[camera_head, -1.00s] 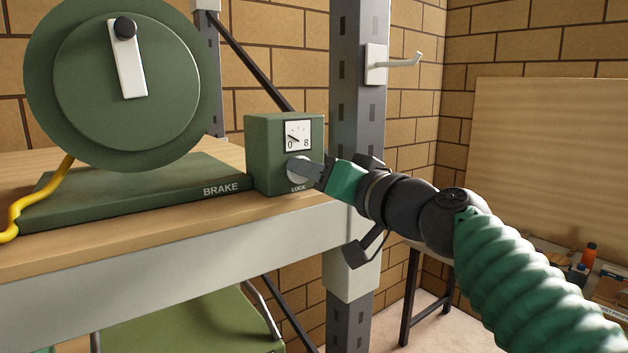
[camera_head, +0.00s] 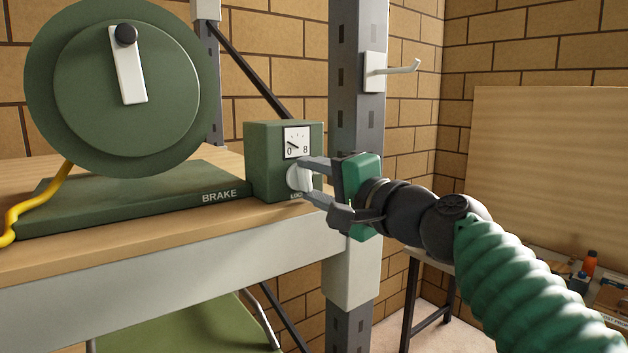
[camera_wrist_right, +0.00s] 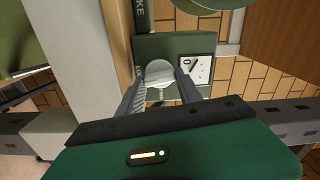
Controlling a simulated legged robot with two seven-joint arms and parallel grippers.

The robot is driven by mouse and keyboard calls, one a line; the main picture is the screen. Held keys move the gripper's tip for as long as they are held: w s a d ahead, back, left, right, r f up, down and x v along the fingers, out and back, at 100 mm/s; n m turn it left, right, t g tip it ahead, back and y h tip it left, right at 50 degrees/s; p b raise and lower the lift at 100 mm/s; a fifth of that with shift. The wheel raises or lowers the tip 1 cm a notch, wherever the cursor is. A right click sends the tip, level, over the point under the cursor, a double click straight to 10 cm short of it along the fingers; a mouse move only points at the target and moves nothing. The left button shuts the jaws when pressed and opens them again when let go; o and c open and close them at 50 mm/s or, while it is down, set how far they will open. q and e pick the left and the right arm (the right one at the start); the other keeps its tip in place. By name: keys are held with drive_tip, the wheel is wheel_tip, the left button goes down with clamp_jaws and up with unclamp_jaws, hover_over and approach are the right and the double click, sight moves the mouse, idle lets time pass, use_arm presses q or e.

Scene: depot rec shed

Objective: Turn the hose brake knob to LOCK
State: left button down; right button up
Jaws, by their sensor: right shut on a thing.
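The pale round brake knob (camera_head: 296,178) sits on the front of a green box (camera_head: 262,160), below a white gauge (camera_head: 297,142) marked 0 and 8. The LOCK lettering below the knob is partly covered by a finger. My right gripper (camera_head: 304,179) is shut on the knob, one finger above and one below it in the head view. In the right wrist view the knob (camera_wrist_right: 159,70) shows between the two finger ends. I cannot make out which way the knob points. My left gripper is out of view.
A green hose reel (camera_head: 125,85) on a base marked BRAKE (camera_head: 130,198) stands left of the box, with a yellow hose (camera_head: 40,200). A grey post (camera_head: 355,90) with a hook (camera_head: 400,68) rises behind my gripper. The shelf edge (camera_head: 150,265) runs below.

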drive_tip(key=shift+m, duration=0.8)
drive_tip(key=shift+f, duration=0.1)
drive_tip(key=o, duration=1.4)
drive_tip(key=shift+w, duration=0.15)
drive_tip(key=shift+f, duration=0.1)
drive_tip(key=shift+f, duration=0.1)
